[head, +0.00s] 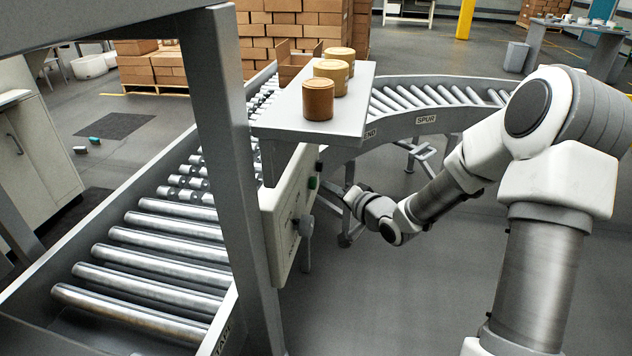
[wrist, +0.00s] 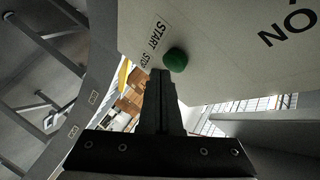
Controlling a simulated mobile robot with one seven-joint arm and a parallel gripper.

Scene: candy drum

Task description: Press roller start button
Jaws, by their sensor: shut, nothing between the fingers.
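The green start button (wrist: 176,60) sticks out of a pale control box (wrist: 215,40) beside a START / STOP label (wrist: 153,40) in the wrist view. In the head view the green button (head: 312,183) is on the right-hand face of the control box (head: 289,212), under the shelf. My gripper (wrist: 162,74) is shut and empty, its fingertips just below the green button in the wrist view. Whether they touch it I cannot tell. In the head view my gripper (head: 347,190) points left at the box. The stop button is not clear in the wrist view.
A grey shelf (head: 340,108) with three brown drums (head: 318,100) stands above the box. A grey post (head: 235,150) and roller conveyor (head: 150,250) lie left. A curved spur conveyor (head: 430,97) runs behind my arm.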

